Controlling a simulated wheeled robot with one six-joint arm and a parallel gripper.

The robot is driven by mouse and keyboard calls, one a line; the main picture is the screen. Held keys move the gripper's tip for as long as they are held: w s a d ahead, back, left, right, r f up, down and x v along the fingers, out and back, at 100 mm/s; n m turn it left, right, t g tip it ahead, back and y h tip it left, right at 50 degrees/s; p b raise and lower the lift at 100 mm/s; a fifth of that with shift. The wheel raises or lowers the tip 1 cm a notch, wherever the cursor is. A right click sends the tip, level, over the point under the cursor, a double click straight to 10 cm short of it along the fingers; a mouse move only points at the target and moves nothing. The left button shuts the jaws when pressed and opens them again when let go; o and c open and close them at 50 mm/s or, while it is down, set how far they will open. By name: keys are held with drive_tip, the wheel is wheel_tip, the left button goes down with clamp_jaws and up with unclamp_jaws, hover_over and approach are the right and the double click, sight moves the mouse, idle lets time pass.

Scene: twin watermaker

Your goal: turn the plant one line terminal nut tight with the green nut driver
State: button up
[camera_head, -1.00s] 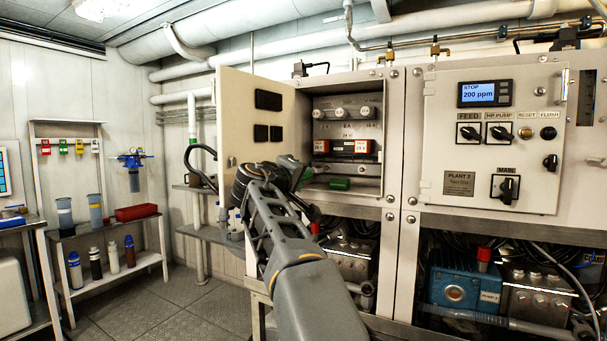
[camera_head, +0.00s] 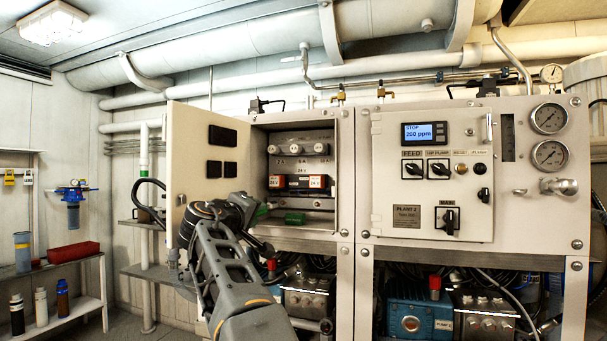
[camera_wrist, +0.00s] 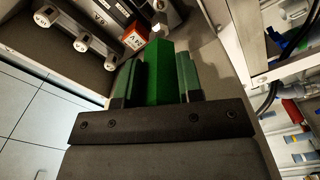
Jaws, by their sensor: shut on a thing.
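My gripper (camera_head: 257,213) is at the left side of the open cabinet (camera_head: 345,190). In the wrist view my gripper (camera_wrist: 158,70) is shut on the green nut driver (camera_wrist: 158,78), whose bright green handle lies between the two fingers and points away into the cabinet. A small metallic part shows just beyond the handle; I cannot tell whether it is the driver's shaft or a fitting. In the head view only a bit of green shows at my gripper. I cannot make out the plant one line terminal nut in either view.
The cabinet door (camera_head: 208,150) stands open at the left. The closed plant 2 panel (camera_head: 430,180) is at the right.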

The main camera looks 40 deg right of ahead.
clamp_jaws()
